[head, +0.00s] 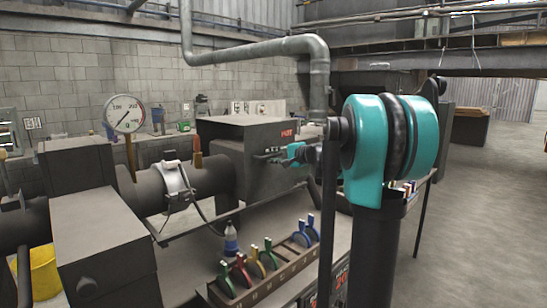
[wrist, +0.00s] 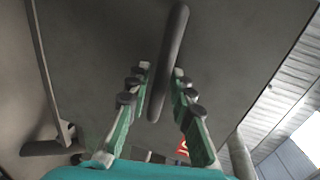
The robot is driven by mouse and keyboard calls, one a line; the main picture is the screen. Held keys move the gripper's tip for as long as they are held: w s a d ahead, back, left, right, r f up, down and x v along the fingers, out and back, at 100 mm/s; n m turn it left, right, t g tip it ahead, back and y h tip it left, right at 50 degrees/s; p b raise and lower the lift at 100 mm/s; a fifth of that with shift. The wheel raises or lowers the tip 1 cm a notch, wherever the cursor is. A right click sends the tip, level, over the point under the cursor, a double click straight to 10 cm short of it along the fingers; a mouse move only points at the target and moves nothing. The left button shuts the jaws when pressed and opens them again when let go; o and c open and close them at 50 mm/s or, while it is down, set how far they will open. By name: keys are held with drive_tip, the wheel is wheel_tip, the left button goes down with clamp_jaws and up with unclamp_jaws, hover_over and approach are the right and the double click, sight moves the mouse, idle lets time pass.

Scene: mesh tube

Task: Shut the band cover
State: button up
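A dark grey box-like cover (head: 225,165) with a red HOT label sits over the pipe in the middle of the head view. I take it as the band cover; how far it is open I cannot tell. A dark bar handle (wrist: 170,50) stands on its flat grey panel (wrist: 95,60) in the wrist view. My teal gripper (head: 282,159) is at the cover's right side in the head view. In the wrist view its green fingers are apart, one on each side of the handle, with small gaps showing. Part of the cover is hidden behind my arm.
A dark pipe with a pale band (head: 175,186) runs left from the cover, under a round gauge (head: 124,113). A rack of coloured clamps (head: 262,270) and a small bottle (head: 231,240) stand in front. A yellow bucket (head: 45,272) is at lower left. The floor at right is open.

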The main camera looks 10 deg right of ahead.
drive_tip(key=shift+c, duration=0.5)
clamp_jaws()
drive_tip(key=s+a, duration=0.9)
drive_tip(key=a, duration=0.3)
drive_tip(key=s+a, duration=0.8)
drive_tip(key=a, duration=0.4)
drive_tip(key=shift+s, duration=0.35)
drive_tip(key=shift+a+f, duration=0.1)
drive_tip(key=shift+o, duration=0.5)
unclamp_jaws()
drive_tip(key=shift+s, duration=0.1)
